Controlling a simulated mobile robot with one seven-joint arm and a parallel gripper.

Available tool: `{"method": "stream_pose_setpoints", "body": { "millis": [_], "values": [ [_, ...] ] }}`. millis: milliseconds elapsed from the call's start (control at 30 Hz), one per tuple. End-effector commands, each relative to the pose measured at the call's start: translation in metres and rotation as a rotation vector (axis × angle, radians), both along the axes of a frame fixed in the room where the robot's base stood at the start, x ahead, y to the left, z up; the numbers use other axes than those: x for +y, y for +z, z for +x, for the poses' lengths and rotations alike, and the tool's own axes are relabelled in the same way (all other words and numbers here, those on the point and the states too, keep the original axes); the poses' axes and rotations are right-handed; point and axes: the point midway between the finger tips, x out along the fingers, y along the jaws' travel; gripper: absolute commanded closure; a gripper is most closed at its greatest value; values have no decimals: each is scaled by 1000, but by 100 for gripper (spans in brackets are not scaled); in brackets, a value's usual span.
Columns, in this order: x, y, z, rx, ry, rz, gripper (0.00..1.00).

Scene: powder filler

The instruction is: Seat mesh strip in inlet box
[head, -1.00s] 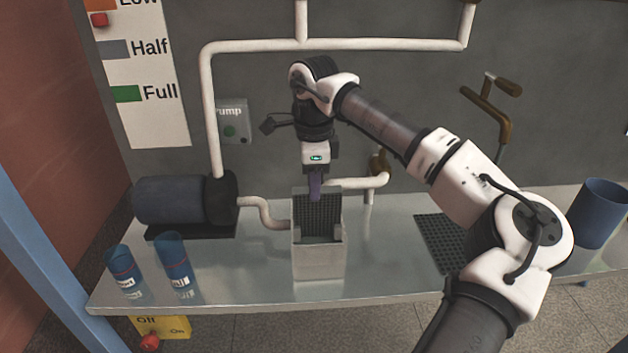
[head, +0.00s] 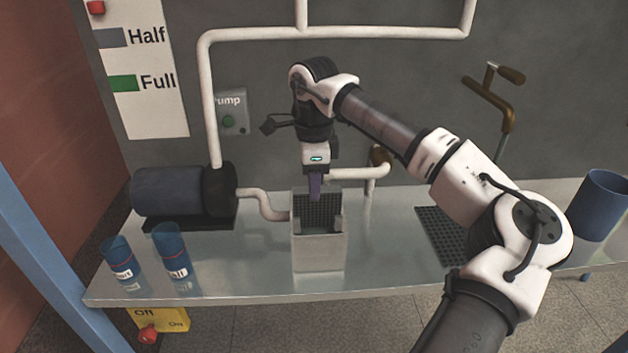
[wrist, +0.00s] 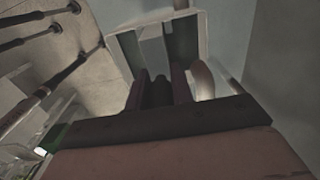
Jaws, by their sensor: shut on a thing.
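The inlet box (head: 319,253) is a light grey open-topped box on the middle of the metal table. The dark mesh strip (head: 321,213) stands upright in the box's opening, toward its back wall. Its lower part is hidden behind the box's front. My gripper (head: 315,192) points down from above and is shut on the strip's upper edge. In the wrist view, the box (wrist: 203,40) shows its pale rim beyond my gripper (wrist: 158,88). That view is too dark to show how the strip meets the box walls.
A pump motor (head: 180,192) stands left, with a pipe (head: 262,205) running to the box. Two blue cups (head: 120,262) (head: 172,252) stand front left. A dark perforated mat (head: 442,235) and a blue container (head: 598,206) lie to the right.

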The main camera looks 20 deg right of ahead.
Motion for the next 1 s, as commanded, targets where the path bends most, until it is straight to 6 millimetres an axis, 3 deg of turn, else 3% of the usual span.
{"method": "stream_pose_setpoints", "body": {
  "millis": [1000],
  "values": [
    [0, -27, 0, 0, 0, 0, 100]
  ]
}}
